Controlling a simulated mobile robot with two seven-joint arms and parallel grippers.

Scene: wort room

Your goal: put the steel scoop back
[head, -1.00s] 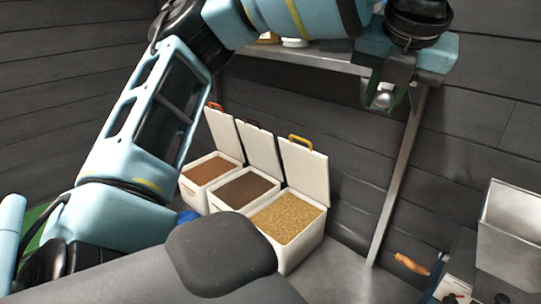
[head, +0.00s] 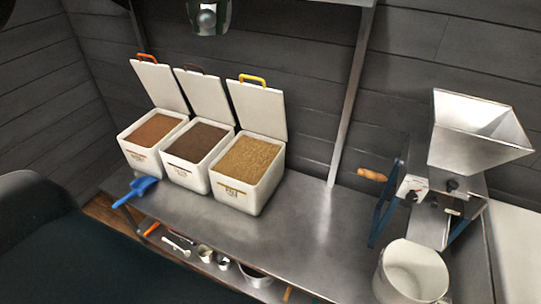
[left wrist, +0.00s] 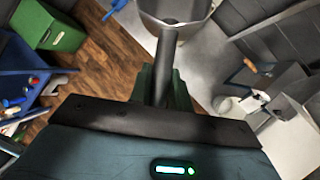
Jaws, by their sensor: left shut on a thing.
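In the left wrist view the handle runs away from the fingers to a wide bowl (left wrist: 178,10), cut off by the top edge. My right gripper is not in view.
Three open grain bins (head: 238,192) stand on the steel bench (head: 305,232), a blue scoop (head: 137,189) left of them. A mill (head: 445,195) and white jug (head: 411,272) stand right. Small utensils (head: 205,254) sit below the bench. The bench middle is clear.

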